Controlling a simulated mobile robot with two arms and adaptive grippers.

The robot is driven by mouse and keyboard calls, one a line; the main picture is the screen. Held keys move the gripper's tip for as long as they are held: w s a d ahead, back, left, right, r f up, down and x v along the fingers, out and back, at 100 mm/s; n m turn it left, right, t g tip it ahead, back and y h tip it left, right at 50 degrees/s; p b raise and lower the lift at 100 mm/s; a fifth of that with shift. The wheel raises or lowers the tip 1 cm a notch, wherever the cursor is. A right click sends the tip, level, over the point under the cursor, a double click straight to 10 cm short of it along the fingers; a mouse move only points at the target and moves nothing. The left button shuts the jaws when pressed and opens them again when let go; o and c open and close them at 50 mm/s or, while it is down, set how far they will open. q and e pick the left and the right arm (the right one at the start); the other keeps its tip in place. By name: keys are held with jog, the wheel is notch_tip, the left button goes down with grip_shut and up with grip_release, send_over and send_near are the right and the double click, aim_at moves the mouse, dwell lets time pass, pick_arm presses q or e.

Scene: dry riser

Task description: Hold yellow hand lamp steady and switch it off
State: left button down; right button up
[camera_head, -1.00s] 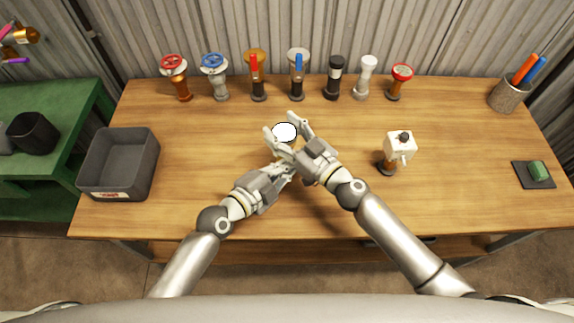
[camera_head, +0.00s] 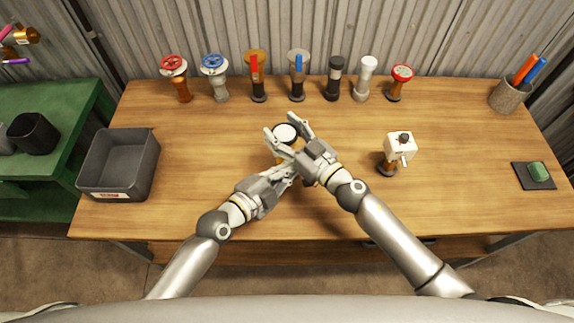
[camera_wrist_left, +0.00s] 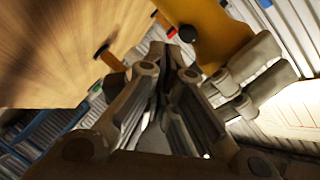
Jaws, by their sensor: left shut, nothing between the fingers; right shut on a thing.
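The yellow hand lamp (camera_wrist_left: 212,38) is large in the left wrist view, with a dark round knob on its side. In the head view its round white lens (camera_head: 285,132) faces up, and the body is mostly hidden by my grippers. My right gripper (camera_head: 281,126) is shut on the lamp, one finger on either side of it. My left gripper (camera_head: 287,167) is shut and empty just below it. In the left wrist view the left fingertips (camera_wrist_left: 176,58) are close beside the knob; I cannot tell if they touch.
Several valves and fittings (camera_head: 297,75) line the back of the table. A white boxy device (camera_head: 399,147) stands to the right of my grippers. A grey bin (camera_head: 150,170) is at the left, and a pen cup (camera_head: 508,95) at the back right. The front middle table is clear.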

pick_arm(q)
jog(key=s, duration=0.6)
dwell(0.5)
jog(key=shift+d, duration=0.1)
pick_arm(e)
jog(key=o, duration=1.3)
